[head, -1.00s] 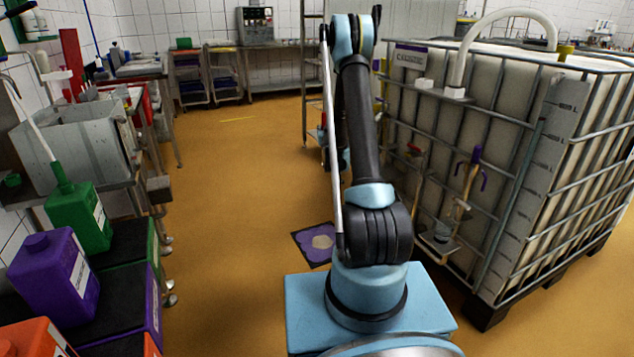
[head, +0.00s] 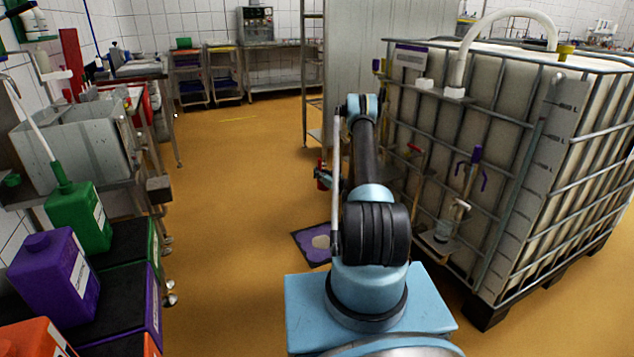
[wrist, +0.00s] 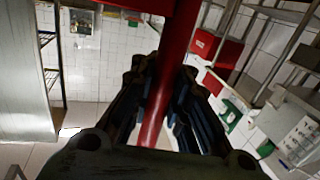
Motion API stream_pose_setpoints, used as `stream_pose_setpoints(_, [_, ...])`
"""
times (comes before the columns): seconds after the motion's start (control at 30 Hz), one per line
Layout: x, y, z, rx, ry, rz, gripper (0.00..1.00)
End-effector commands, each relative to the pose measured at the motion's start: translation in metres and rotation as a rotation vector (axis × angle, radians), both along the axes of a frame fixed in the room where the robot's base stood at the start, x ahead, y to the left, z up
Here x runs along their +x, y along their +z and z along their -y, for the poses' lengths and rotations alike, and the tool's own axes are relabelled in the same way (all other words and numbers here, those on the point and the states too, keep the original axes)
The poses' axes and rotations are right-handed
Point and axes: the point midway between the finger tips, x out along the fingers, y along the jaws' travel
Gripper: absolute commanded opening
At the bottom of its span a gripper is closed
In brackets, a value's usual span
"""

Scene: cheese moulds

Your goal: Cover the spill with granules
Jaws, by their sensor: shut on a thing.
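My gripper (wrist: 163,80) is shut on a red handle (wrist: 152,125), which runs between its dark fingers and widens into a red part at the top of the wrist view. What the handle belongs to cannot be made out. In the head view the red thing (head: 321,174) shows small beside my arm, left of the caged tank, and my arm partly hides the gripper. A pale patch (head: 321,242), perhaps the spill, lies on a dark purple square (head: 304,250) on the floor, just left of my arm's base. No granules can be told apart.
A large caged tank (head: 520,150) on a dark pallet stands at the right, with a purple-handled tool (head: 476,155) on its side. Benches and purple (head: 55,278) and green (head: 80,220) jugs line the left. The orange floor (head: 230,200) between is clear.

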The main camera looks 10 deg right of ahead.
Motion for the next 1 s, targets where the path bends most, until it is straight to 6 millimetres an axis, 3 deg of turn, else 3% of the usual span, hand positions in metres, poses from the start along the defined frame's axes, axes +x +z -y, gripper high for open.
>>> stream_pose_setpoints(0.1, [-0.007, -0.017, -0.001, 0.000, 0.081, -0.001, 0.00])
stream_pose_setpoints(0.33, [-0.015, -0.026, -0.005, -0.011, 0.141, -0.014, 0.00])
stream_pose_setpoints(1.0, [0.018, -0.042, -0.035, -0.276, 0.139, -0.354, 0.00])
